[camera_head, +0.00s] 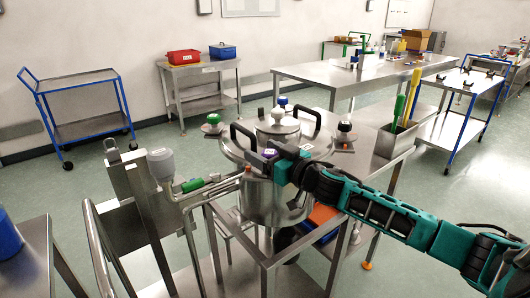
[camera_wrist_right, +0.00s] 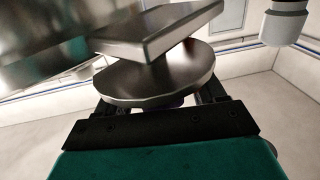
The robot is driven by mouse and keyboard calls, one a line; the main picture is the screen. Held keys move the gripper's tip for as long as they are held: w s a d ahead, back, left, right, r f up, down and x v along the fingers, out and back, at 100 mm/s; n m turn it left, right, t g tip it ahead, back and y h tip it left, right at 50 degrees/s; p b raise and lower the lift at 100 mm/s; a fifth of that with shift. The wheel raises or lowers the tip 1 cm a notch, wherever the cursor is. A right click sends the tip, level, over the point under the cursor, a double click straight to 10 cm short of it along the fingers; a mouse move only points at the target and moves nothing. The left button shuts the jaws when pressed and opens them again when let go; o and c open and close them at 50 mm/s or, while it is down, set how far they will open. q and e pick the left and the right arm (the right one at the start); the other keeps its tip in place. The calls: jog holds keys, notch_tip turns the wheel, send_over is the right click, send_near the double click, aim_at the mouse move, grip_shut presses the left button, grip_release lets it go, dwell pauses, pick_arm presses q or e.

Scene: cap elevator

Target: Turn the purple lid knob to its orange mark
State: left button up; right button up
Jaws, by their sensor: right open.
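A steel vessel (camera_head: 262,200) with a round lid (camera_head: 233,148) stands at the centre of the head view. A small purple-and-white patch (camera_head: 269,153) shows at the lid's near side, beside my right gripper (camera_head: 264,167); it may be the purple knob, but its shape is mostly hidden. A small orange spot (camera_head: 247,169) lies just left of the gripper. In the right wrist view, a round steel disc (camera_wrist_right: 155,82) with a flat steel block above it is near my open right gripper (camera_wrist_right: 165,100). I cannot tell whether the fingers touch it. My left gripper is out of view.
Green (camera_head: 213,119), blue-topped and black-topped (camera_head: 345,127) knobs stand around the lid, with black handles. A steel post with a grey bottle (camera_head: 161,163) and a green-handled valve (camera_head: 192,185) stand left. A bin of coloured handles (camera_head: 400,137) is on the right.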

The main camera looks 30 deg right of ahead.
jog(key=shift+c, duration=0.3)
jog(key=shift+c, duration=1.4)
jog(key=c, duration=0.6)
